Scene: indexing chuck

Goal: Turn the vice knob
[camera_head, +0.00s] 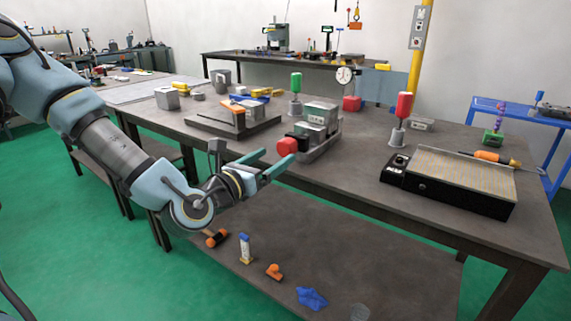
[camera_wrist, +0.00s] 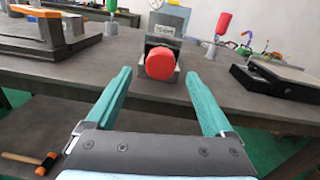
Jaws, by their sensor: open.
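The red vice knob (camera_head: 287,147) is on the front of a grey vice or chuck block (camera_head: 318,118) near the front edge of the workbench. In the wrist view the round red knob (camera_wrist: 160,63) faces me, near the middle and above the gap between my fingers. My gripper (camera_head: 272,160) is open, with two teal fingers pointing at the knob. In the wrist view my gripper (camera_wrist: 163,82) is empty, one finger on each side of the knob in the picture. I cannot tell whether the fingertips reach the knob's depth. No contact is visible.
The dark workbench (camera_head: 350,170) extends both ways. A black-edged plate (camera_head: 450,180) lies to the right, with a red-handled tool (camera_head: 403,106) behind it. A low dark fixture (camera_head: 232,125) sits to the left. Several tools lie on the lower shelf (camera_head: 330,270).

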